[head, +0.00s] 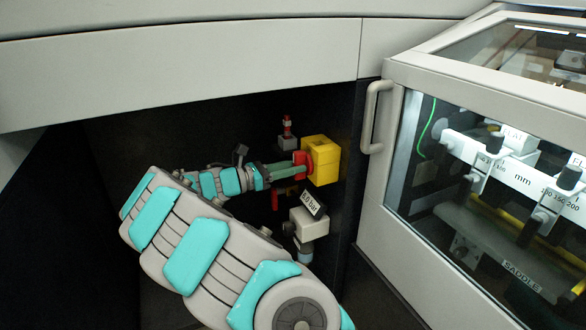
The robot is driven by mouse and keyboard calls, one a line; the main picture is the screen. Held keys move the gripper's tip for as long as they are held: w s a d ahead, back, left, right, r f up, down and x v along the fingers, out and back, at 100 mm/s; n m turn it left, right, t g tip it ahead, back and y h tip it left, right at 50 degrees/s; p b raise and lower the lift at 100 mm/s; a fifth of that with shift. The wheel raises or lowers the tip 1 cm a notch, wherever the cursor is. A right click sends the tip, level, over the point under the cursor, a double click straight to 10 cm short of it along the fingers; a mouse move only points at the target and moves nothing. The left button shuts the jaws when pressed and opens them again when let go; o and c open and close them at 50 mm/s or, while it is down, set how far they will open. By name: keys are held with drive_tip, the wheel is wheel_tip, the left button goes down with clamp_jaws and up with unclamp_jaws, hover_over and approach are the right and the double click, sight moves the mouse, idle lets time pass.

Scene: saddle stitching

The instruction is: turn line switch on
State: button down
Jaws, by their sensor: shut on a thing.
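The line switch is a yellow box (325,160) with a red knob (302,163) on its left face, on the dark recessed panel in the middle of the head view. My gripper (294,169) reaches in from the left. Its greenish fingers are shut on the red knob and partly cover it. The knob's exact angle is hard to read at this size.
A grey regulator with a "6.0 bar" label (313,204) sits just below the switch. A small red-topped fitting (288,130) sits above left. The glazed machine guard (480,190) with a grey handle (375,116) stands close on the right. A pale beam (180,65) runs overhead.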

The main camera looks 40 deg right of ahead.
drive_tip(key=shift+f, duration=0.1)
drive_tip(key=c, duration=0.6)
unclamp_jaws()
drive_tip(key=shift+c, duration=0.2)
drive_tip(key=v, duration=0.8)
drive_tip(key=shift+d, duration=0.1)
